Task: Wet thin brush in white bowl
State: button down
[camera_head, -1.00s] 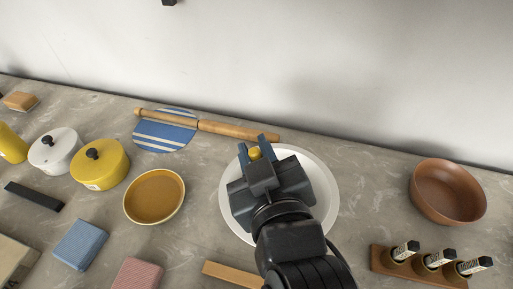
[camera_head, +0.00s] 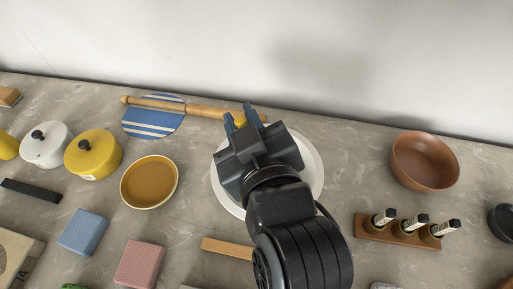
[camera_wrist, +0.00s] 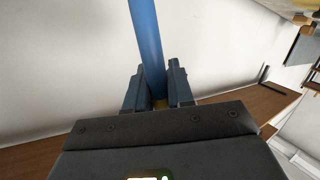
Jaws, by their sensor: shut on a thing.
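The white bowl (camera_head: 314,172) is a wide, pale round dish in the middle of the counter. My gripper (camera_head: 240,121) and arm cover most of it in the head view. The gripper is over the bowl's back left part, its fingertips near the far rim. Its jaws (camera_wrist: 158,88) are shut on a slim blue rod (camera_wrist: 146,35), which looks like the thin brush's handle, running up out of the wrist view. A yellow bit (camera_head: 240,120) shows between the fingertips in the head view.
A rolling pin (camera_head: 205,111) lies behind, over a blue striped disc (camera_head: 150,126). A yellow dish (camera_head: 150,182) and pots (camera_head: 92,155) stand left. A brown bowl (camera_head: 424,162) and wooden rack (camera_head: 372,233) are right; a wooden bar (camera_head: 226,248) lies in front.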

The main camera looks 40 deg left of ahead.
jog(key=shift+r+p, duration=1.85)
jog(key=shift+r, duration=0.55)
dwell(0.3)
notch_tip(320, 180, up, 4)
jog(key=shift+p, duration=0.65)
jog(key=shift+d, duration=0.1)
dwell(0.5)
